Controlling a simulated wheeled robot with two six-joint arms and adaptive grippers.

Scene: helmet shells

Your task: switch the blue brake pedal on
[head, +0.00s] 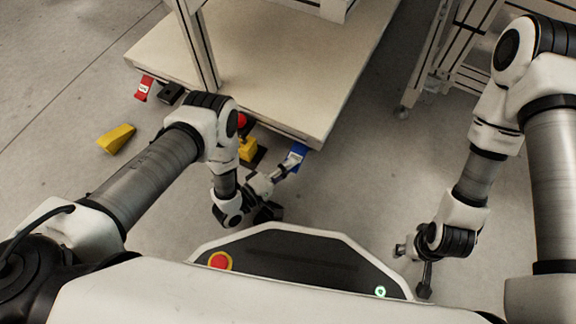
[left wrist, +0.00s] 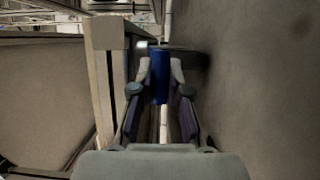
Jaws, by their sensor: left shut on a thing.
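The blue brake pedal (head: 298,152) is at the front right corner of the low platform (head: 290,110), close to the floor. My left gripper (head: 287,166) is at it, with its fingers on either side. In the left wrist view the blue pedal (left wrist: 160,80) stands between the two fingertips (left wrist: 161,72), and the gripper is shut on it. The fingers cover part of its sides. My right gripper (head: 412,270) hangs at the lower right, away from the pedal, with its fingers apart and nothing between them.
A red pedal (head: 144,88) and a black one (head: 170,94) sit at the platform's left edge. A yellow wedge (head: 116,138) lies on the floor. A yellow pedal unit (head: 248,150) is partly hidden by my left arm. A wheeled frame (head: 436,75) stands at right.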

